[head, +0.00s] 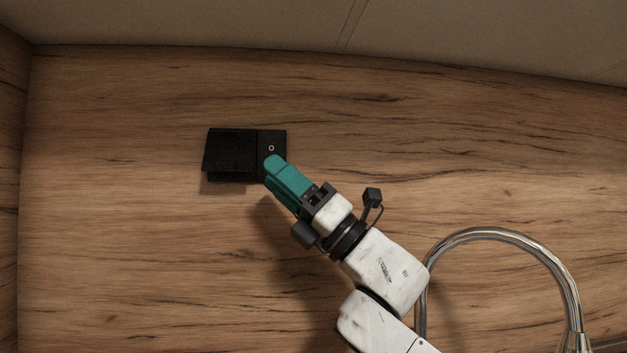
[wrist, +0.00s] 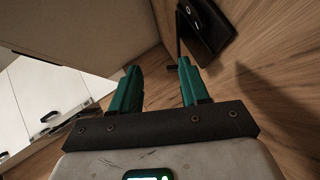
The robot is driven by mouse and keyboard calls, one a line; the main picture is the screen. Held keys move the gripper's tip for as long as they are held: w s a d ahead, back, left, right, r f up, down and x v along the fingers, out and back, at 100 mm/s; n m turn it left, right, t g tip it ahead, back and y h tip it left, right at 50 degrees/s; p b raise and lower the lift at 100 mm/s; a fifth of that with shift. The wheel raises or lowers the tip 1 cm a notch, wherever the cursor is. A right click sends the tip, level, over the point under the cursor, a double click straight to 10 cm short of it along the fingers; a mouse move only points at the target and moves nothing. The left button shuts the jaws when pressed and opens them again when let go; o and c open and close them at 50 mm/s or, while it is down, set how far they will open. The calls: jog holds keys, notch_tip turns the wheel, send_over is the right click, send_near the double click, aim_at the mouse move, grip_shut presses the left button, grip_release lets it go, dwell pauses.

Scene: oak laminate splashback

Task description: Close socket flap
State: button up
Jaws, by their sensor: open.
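A black socket unit (head: 272,140) is fixed to the wood-grain splashback. Its right part carries a small pale mark, and the dark socket flap (head: 230,150) covers its left part in the head view. The flap's lower left edge overhangs the plate, so it stands out from the wall. In the wrist view the unit (wrist: 212,32) is at the top right, with the flap (wrist: 179,35) as a thin dark edge jutting out. My gripper (head: 272,170) has teal fingers, open and empty, by the unit's lower right corner. Any contact cannot be told. The socket face is hidden.
A chrome curved tap (head: 500,233) stands at lower right, beside my arm. A pale cabinet underside (head: 300,25) runs above the splashback (head: 110,260). The wood left of and below the socket is clear. White drawers (wrist: 45,95) with dark handles show in the wrist view.

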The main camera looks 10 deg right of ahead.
jog(key=shift+s+d, duration=0.3)
jog(key=shift+d, duration=0.5)
jog(key=shift+s+d, duration=0.35)
jog(key=shift+d, duration=0.5)
jog(key=shift+s+d, duration=0.3)
jog(key=shift+d, duration=0.5)
